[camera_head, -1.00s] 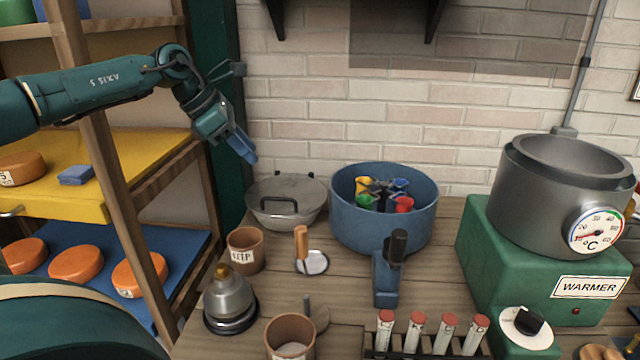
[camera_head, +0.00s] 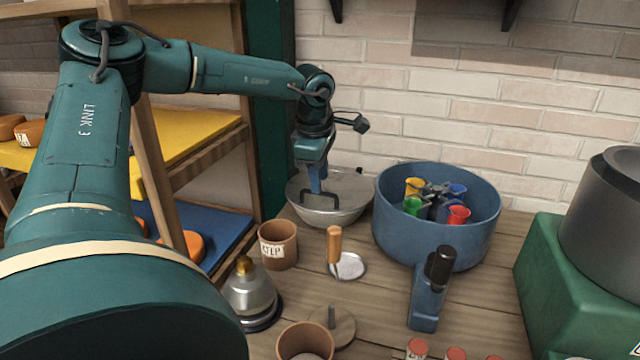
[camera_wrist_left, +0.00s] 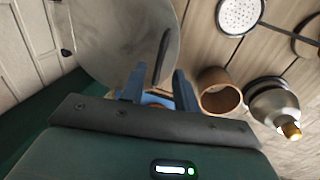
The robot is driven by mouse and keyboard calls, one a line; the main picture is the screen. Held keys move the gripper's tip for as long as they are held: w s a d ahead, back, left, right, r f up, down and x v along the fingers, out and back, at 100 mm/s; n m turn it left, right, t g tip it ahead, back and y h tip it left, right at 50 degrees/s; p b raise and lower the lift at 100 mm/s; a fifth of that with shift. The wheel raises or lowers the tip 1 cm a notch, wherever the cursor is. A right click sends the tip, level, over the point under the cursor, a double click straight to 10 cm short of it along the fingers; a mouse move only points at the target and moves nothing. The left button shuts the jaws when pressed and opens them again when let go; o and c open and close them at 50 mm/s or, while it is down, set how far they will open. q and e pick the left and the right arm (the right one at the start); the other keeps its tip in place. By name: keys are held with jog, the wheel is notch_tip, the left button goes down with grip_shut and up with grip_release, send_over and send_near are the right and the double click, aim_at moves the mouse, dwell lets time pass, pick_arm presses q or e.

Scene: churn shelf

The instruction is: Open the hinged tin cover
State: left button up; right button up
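The round grey metal tin (camera_head: 346,214) stands on the table by the wall, its cover (camera_head: 352,186) down. A dark bar handle (camera_head: 306,198) stands up at the cover's front. My left gripper (camera_head: 316,187) points down over the cover close to this handle. In the left wrist view the blue fingers (camera_wrist_left: 158,88) are apart, and the handle (camera_wrist_left: 162,57) shows just beyond and between their tips. I cannot tell whether a finger touches it. The cover's hinge is not clear in either view. My right gripper is out of view.
A blue tub (camera_head: 436,236) with colored cups stands just right of the tin. A labeled brown cup (camera_head: 278,246), a wooden-handled strainer (camera_head: 348,266) and a metal bell-shaped weight (camera_head: 249,290) stand in front. A wooden shelf (camera_head: 160,180) is at the left.

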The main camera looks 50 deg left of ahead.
pick_arm(q)
jog(key=shift+w+a+f, duration=0.1)
jog(key=shift+w+f, duration=0.05)
jog(key=shift+f, duration=0.5)
jog(key=shift+w+a+f, duration=0.1)
jog(key=shift+f, duration=0.5)
jog(key=shift+c, duration=0.4)
grip_shut()
